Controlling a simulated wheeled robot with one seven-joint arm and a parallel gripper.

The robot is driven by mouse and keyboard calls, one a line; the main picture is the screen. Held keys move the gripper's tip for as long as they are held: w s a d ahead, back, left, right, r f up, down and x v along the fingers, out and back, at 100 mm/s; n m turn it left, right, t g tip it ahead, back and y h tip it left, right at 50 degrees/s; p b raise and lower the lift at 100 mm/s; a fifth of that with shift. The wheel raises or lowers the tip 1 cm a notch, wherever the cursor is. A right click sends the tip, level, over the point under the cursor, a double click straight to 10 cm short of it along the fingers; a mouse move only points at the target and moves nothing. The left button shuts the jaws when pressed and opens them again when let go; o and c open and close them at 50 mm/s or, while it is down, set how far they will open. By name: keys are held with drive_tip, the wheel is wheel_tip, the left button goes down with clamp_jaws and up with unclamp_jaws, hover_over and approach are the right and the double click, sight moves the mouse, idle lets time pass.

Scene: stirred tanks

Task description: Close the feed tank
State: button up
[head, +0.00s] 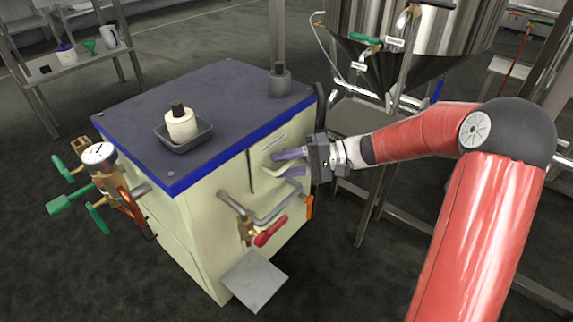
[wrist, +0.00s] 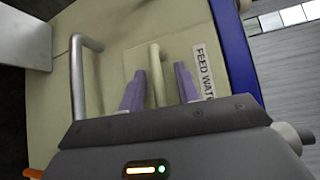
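The feed tank (head: 165,205) is a cream box with a dark top and a blue rim, standing left of my arm in the head view. In the wrist view, a cream panel (wrist: 140,55) on it bears a partly hidden label (wrist: 204,68) reading "FEED WAT". A cream bar handle (wrist: 156,75) stands out from this panel. My gripper (wrist: 160,85) is open, with its purple fingers on either side of the handle and visible gaps to it. In the head view, my gripper (head: 278,163) is at the tank's right-hand face; a dark vertical line (head: 250,172) shows on that face.
A grey pipe (head: 270,212) and red-handled valve (head: 270,232) sit below my gripper. A gauge (head: 98,154) and green-handled valves are at the left. A white pot (head: 181,125) stands in a tray on top. A steel vessel (head: 450,35) stands behind.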

drive_tip(key=w+d+r+p, duration=0.1)
drive_tip(key=d, duration=0.6)
drive_tip(key=shift+d, duration=0.35)
drive_tip(key=s+r+h+p, duration=0.55)
drive_tip(key=s+h, duration=0.35)
drive_tip(key=s, duration=0.3)
drive_tip(key=s+d+r+t+h+p, duration=0.5)
drive_tip(key=s+d+r+t+h, duration=0.2)
drive_tip(key=s+d+r, duration=0.2)
drive_tip(key=s+r, duration=0.1)
drive_tip(key=s, duration=0.1)
drive_tip(key=shift+s+d+r+t, duration=0.25)
drive_tip(key=shift+s+d+t, duration=0.05)
drive_tip(key=shift+s+d, duration=0.1)
